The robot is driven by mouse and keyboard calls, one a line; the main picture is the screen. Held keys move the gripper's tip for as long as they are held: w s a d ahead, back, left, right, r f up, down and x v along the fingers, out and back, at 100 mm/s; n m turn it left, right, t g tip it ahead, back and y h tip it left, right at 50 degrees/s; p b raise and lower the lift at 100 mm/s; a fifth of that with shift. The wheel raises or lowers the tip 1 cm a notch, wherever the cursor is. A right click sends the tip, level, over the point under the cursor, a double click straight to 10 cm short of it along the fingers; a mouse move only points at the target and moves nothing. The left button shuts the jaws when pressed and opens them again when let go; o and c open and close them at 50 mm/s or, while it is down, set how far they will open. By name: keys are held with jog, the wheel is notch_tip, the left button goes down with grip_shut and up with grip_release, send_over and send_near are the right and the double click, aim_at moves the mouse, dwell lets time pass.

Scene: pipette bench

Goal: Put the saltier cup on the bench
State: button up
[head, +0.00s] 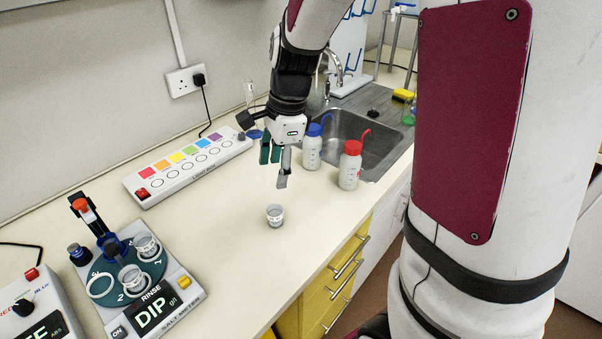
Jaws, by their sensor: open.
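A small clear cup (275,215) stands upright alone on the bench top (235,235). The salt meter (166,312) at the lower left has a round turntable with numbered places and a display reading "RINSE DIP". Two cups sit on the turntable, one at the back right (147,247) and one at the front (132,279). A third ring (100,286) at its left looks empty. My gripper (274,168) hangs above the bench, behind and higher than the lone cup. It points down, open and empty, apart from any cup.
A white bottle with a blue cap (312,152) and one with a red cap (350,170) stand right of my gripper, before the sink (368,135). A light box (188,166) lies along the wall. Another device (35,315) is at the far lower left. Bench around the lone cup is clear.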

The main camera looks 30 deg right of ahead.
jog(key=s+a+r+n+t, duration=0.2)
jog(key=s+r+n, duration=0.4)
jog(key=s+n, duration=0.3)
jog(key=s+a+r+n+t+h, duration=0.1)
jog(key=s+r+n, duration=0.6)
jog(key=s+n, duration=0.2)
jog(key=shift+s+a+n+t+h, duration=0.2)
jog(key=shift+a+n+t+h, duration=0.15)
jog(key=shift+n, duration=0.45)
